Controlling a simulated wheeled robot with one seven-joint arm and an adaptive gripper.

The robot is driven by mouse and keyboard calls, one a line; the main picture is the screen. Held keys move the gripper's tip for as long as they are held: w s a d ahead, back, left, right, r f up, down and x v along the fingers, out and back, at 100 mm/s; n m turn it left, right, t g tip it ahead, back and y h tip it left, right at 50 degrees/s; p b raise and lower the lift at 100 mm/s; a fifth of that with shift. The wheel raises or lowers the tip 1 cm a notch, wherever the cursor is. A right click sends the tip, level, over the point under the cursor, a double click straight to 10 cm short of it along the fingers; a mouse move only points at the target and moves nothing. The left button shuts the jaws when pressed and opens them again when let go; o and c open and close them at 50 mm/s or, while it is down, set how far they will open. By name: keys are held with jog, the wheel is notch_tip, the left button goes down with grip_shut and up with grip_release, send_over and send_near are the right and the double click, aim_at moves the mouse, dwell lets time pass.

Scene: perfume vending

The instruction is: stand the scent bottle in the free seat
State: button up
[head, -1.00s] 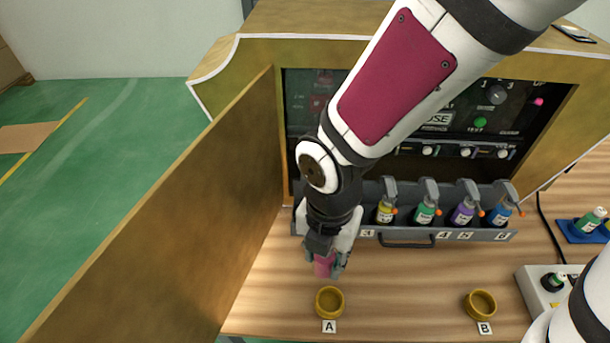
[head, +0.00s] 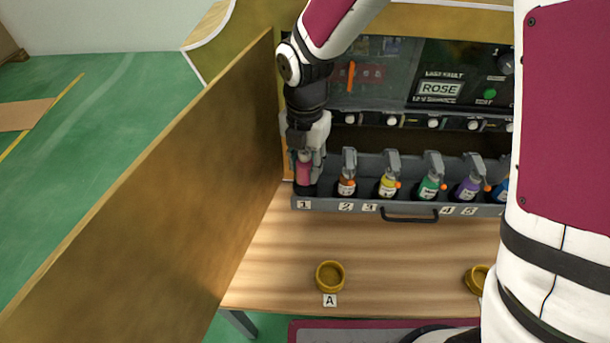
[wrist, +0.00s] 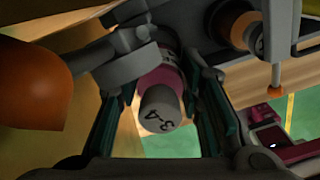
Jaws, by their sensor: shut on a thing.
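My gripper (head: 306,160) is shut on the pink scent bottle (head: 304,174), over the left end of the grey rack. The bottle looks upright, with its lower end at the seat marked 1 (head: 305,190). I cannot tell whether it touches the seat floor. In the wrist view the pink bottle (wrist: 162,76) sits between the fingers, its grey marked cap (wrist: 160,108) toward the camera.
A brown panel (head: 170,190) stands close on the left. Empty yellow ring A (head: 330,276) and ring B (head: 476,279) are on the table. My arm covers the right.

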aim_at(305, 178)
jog(key=shift+f, duration=2.3)
jog(key=shift+f, duration=0.2)
jog(key=o, duration=0.9)
jog(key=shift+r, duration=0.1)
